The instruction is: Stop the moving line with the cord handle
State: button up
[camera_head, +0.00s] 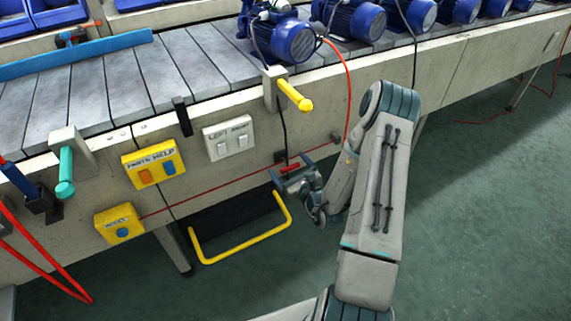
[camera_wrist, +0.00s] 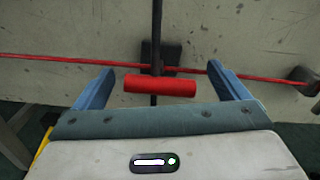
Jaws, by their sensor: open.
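The cord handle is a short red bar (camera_wrist: 160,86) that hangs on a dark cord in front of the line's side panel. In the wrist view it lies level between my gripper's (camera_wrist: 168,88) two blue fingers, with a gap at each end. The fingers are open and do not touch it. In the head view the red handle (camera_head: 289,167) shows at my gripper (camera_head: 290,176), partly hidden by it. The conveyor line (camera_head: 150,85) has grey slats and carries blue pumps (camera_head: 285,40).
A thin red cord (camera_head: 225,187) runs along the side panel behind the handle. A yellow lever (camera_head: 295,95), white switch box (camera_head: 228,138), yellow button boxes (camera_head: 154,165) (camera_head: 119,223) and teal lever (camera_head: 66,172) stick out nearby. A yellow rail (camera_head: 240,245) is below.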

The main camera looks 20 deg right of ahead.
jog(key=shift+w+a, duration=0.25)
jog(key=shift+w, duration=1.05)
jog(key=c, duration=1.4)
jog(key=shift+s+d, duration=0.15)
jog(key=shift+s, duration=0.65)
jog(key=shift+s+d, duration=0.15)
jog(key=shift+s, duration=0.65)
jog(key=o, duration=1.4)
jog(key=s+d+p, duration=0.2)
jog(key=s, duration=1.1)
jog(key=shift+s+d, duration=0.25)
jog(key=shift+s, duration=0.05)
